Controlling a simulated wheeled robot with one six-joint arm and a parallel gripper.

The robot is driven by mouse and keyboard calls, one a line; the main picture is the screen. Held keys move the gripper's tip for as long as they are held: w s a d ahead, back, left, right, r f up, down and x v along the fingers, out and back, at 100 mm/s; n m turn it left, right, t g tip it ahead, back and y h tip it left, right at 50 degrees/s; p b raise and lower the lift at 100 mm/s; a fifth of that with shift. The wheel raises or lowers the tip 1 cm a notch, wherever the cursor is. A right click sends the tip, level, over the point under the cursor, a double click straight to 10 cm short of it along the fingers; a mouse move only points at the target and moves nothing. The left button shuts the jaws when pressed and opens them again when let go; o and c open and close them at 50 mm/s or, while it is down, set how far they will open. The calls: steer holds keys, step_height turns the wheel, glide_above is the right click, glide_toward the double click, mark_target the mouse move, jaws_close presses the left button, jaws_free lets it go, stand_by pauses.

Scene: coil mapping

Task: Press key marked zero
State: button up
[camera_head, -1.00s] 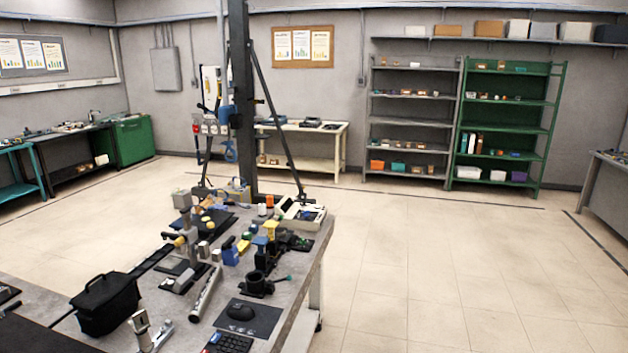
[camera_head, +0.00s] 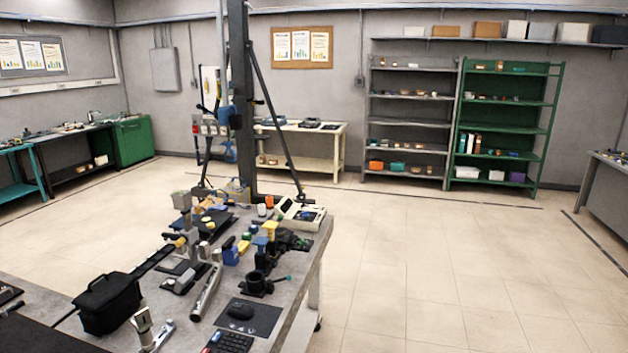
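A small black keypad (camera_head: 229,342) lies at the near edge of the grey workbench and is cut off by the bottom of the picture. Its keys show as small rows with a blue and a red patch at the left. The markings are too small to read, so I cannot tell which key is zero. My gripper is not seen in this view.
A black bag (camera_head: 107,304) stands to the left. Several tools and fixtures crowd the workbench (camera_head: 290,290). The tiled floor (camera_head: 430,270) to the right is clear.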

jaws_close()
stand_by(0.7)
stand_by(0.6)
